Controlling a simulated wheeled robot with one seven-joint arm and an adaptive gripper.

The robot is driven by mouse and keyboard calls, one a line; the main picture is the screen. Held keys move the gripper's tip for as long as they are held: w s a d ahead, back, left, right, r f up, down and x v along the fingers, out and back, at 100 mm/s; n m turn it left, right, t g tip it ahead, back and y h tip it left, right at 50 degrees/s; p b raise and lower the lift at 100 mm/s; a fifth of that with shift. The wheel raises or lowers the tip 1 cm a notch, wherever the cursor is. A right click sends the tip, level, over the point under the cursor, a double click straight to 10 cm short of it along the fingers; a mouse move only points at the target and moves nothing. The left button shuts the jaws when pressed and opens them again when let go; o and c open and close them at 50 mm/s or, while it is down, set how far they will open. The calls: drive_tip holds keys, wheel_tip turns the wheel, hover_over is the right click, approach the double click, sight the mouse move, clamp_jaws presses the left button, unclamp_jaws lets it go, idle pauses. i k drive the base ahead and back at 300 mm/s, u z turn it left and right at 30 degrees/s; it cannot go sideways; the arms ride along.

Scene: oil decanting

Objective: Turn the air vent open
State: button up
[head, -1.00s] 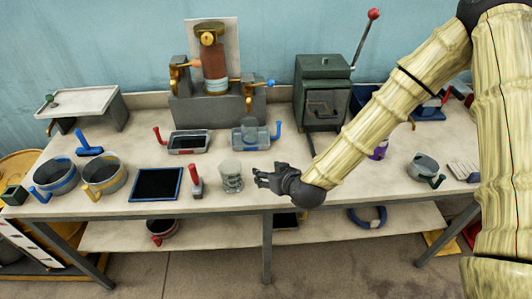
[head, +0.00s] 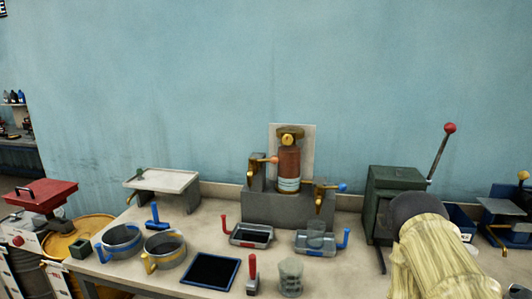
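The brown cylinder (head: 289,163) stands upright on a grey block (head: 262,205) against a white back panel (head: 304,134). A brass fitting (head: 289,139) sits on its top and looks like the air vent; whether it is open or closed cannot be told. Brass taps flank the cylinder: the left tap (head: 257,175) has an orange-red handle end, the right tap (head: 321,197) a blue one. My arm rises at the lower right, in front of the green cabinet, well right of the cylinder. My gripper's fingers are hidden behind the arm.
A red-handled tray (head: 238,239) and a blue-handled tray (head: 300,247) lie before the block. A jar (head: 290,277), pots and a dark tray (head: 211,287) stand nearer. The green cabinet (head: 381,200) has a raised lever (head: 438,158). The space above the cylinder is clear.

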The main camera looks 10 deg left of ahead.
sight(288, 139)
drive_tip(key=u, duration=0.8)
drive_tip(key=k, duration=1.1)
drive_tip(key=u, duration=1.15)
drive_tip(key=i, duration=1.75)
drive_tip(key=z, duration=1.4)
drive_tip(key=i, duration=0.7)
drive_tip(key=z, duration=0.8)
